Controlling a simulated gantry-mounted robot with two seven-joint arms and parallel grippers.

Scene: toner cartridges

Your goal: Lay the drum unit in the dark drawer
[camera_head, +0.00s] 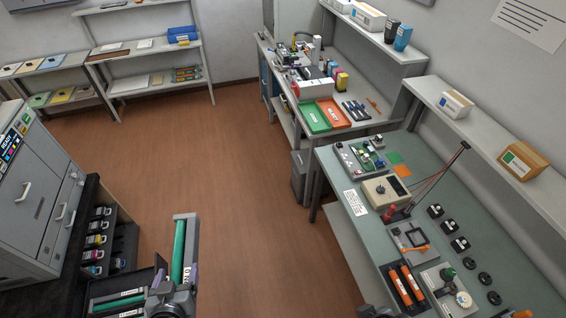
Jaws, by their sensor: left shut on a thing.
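The drum unit (179,248), a long grey frame with a green roller, stands up at the bottom of the head view, left of centre. My left gripper (163,284) is shut on it near its lower end, and the fingertips are partly hidden. A dark tray-like drawer (96,289) lies at the bottom left, beside and below the gripper. A second green roller (118,303) lies in it. The drawer's lower part is cut off by the frame edge.
A grey printer (40,190) stands at the left, with a black rack (124,240) of several toner cartridges beside it. A workbench (330,185) with tools and a meter fills the right. Green and orange trays (331,112) lie on the far bench. The brown floor between is clear.

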